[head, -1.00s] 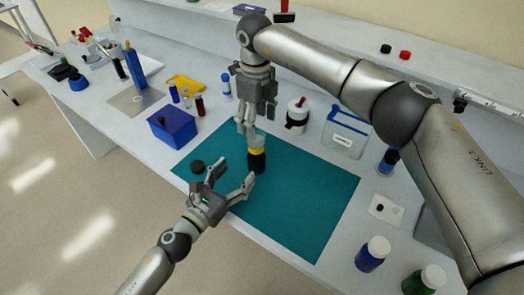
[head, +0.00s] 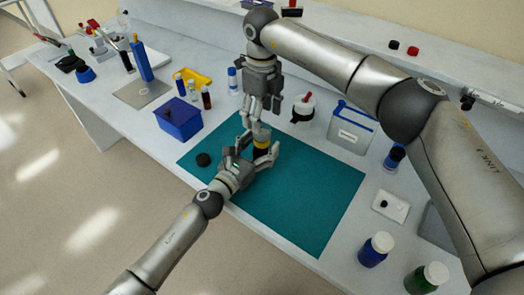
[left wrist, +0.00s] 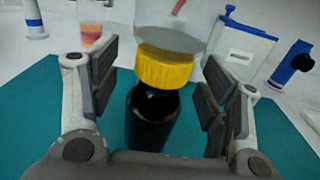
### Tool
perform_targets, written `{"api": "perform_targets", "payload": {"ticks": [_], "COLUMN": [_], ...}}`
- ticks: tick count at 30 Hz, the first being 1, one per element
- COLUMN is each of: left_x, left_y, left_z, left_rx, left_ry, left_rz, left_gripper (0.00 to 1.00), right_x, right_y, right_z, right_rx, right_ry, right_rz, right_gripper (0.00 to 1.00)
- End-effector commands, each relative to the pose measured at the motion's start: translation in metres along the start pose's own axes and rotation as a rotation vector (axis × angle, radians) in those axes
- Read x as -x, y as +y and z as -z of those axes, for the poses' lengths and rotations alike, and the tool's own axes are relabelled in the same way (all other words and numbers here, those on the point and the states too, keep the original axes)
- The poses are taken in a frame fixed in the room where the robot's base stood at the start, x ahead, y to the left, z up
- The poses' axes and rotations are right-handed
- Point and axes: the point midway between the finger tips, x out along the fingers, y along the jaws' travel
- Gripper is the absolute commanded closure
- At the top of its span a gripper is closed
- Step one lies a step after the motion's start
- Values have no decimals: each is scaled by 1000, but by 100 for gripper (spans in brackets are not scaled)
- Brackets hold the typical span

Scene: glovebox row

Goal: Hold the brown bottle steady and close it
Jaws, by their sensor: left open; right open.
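The brown bottle (head: 261,145), dark with a yellow band, stands on the teal mat (head: 310,200). In the left wrist view the bottle (left wrist: 150,120) is between my open left fingers, with gaps on both sides. A pale grey form shows above the yellow band; I cannot tell whether it belongs to the bottle. My left gripper (head: 257,154) is open around the bottle, coming from the front left. My right gripper (head: 261,115) is open, pointing down just above the bottle. A black disc, perhaps a cap (head: 203,159), lies on the mat to the left.
A blue box (head: 179,118) stands left of the mat. A white bottle with a dark red top (head: 303,108) stands behind it, beside a blue-framed clear container (head: 350,128). Blue (head: 375,249) and green (head: 427,278) bottles stand front right. The right part of the mat is clear.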

Motion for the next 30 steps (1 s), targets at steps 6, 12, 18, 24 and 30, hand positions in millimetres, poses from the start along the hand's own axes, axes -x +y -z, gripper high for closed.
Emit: {"api": "perform_targets", "payload": {"ticks": [6,12,18,24,30], "left_x": [-8,-8,-8,-8,-8], "left_y": [0,0,0,0,0], "left_z": [0,0,0,0,1], "left_rx": [1,1,1,1,1], "left_ry": [0,0,0,0,1], "left_rz": [0,1,1,1,1], "left_gripper": [30,30,53,79,100], "right_x": [0,0,0,0,0], "right_y": [0,0,0,0,0], "right_z": [0,0,0,0,0], "right_rx": [0,0,0,0,0], "right_ry": [0,0,0,0,0], "right_rz": [0,0,0,0,0], "right_gripper": [34,34,34,34,34]}}
